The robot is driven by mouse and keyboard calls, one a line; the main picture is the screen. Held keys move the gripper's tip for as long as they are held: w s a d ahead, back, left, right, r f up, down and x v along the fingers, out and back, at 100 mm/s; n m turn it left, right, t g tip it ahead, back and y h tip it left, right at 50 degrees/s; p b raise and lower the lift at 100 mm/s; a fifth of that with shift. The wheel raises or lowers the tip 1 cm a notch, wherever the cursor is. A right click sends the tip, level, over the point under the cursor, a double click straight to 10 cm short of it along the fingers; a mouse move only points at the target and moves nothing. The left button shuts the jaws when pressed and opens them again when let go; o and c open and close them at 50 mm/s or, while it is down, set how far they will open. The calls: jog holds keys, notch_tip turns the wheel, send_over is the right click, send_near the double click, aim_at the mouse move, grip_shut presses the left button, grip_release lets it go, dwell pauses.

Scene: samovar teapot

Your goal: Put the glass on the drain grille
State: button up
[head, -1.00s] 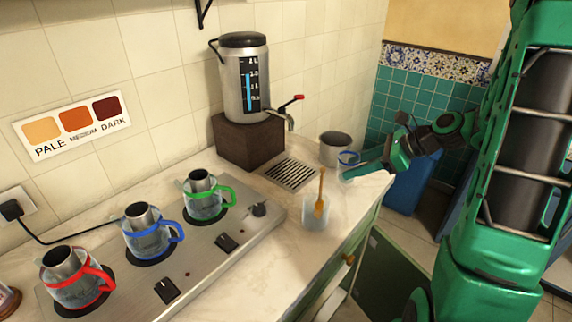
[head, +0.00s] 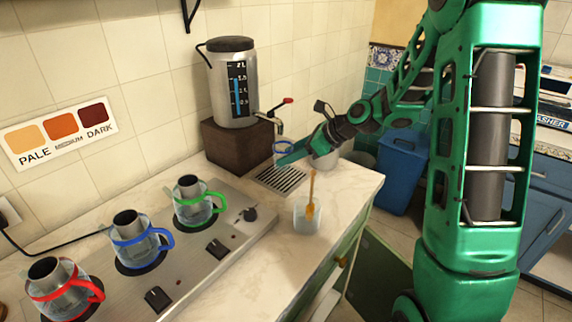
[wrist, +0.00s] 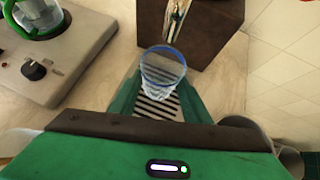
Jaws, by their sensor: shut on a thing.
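The clear glass with a blue rim (head: 283,147) is held in my gripper (head: 290,157), which is shut on it. In the wrist view the glass (wrist: 163,72) sits upright-looking between the two green fingers (wrist: 160,90). The slotted metal drain grille (head: 281,180) is set in the worktop in front of the samovar's wooden base. It shows behind and below the glass in the wrist view (wrist: 158,109). The glass appears above the grille, close to the tap; the exact gap is hard to judge.
The samovar (head: 233,85) stands on a brown block (head: 238,147), its tap (head: 277,122) reaching toward the glass. A grey pot (head: 325,158) stands right of my gripper. A cup with a wooden brush (head: 307,216) stands nearer. Several teapots stand on the hob (head: 190,248).

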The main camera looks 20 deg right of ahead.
jog(key=shift+w+a, duration=0.2)
jog(key=shift+a, duration=0.1)
jog(key=shift+w+a+f, duration=0.1)
jog(key=shift+a+f, duration=0.05)
jog(key=shift+f, duration=0.15)
notch_tip(320, 180, down, 3)
jog(key=shift+r, duration=0.1)
jog(key=o, duration=1.1)
jog(key=v, duration=1.2)
